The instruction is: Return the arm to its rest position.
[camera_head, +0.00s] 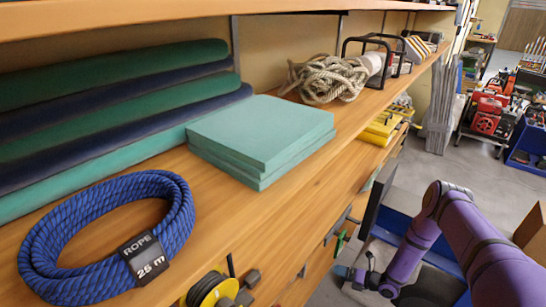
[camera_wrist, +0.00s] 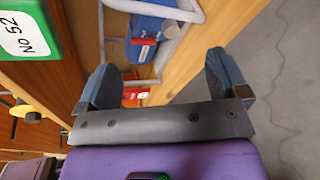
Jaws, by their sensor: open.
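My purple arm (camera_head: 445,235) reaches in from the right in the head view, bent at a high elbow, and runs down beside the front of the shelf unit. My gripper (camera_wrist: 160,75) shows in the wrist view with its two blue-grey fingers wide apart. Nothing is held between them. Past the fingers I see a wooden shelf edge (camera_wrist: 215,45) and a blue item with a white frame (camera_wrist: 150,20), apart from the fingers as far as I can tell.
A blue rope coil (camera_head: 100,235), teal pads (camera_head: 262,135) and a tan rope (camera_head: 325,78) lie on the wooden shelf. A green "NO 52" sign (camera_wrist: 22,32) is at the wrist view's upper left. Grey floor (camera_wrist: 290,80) is clear on the right.

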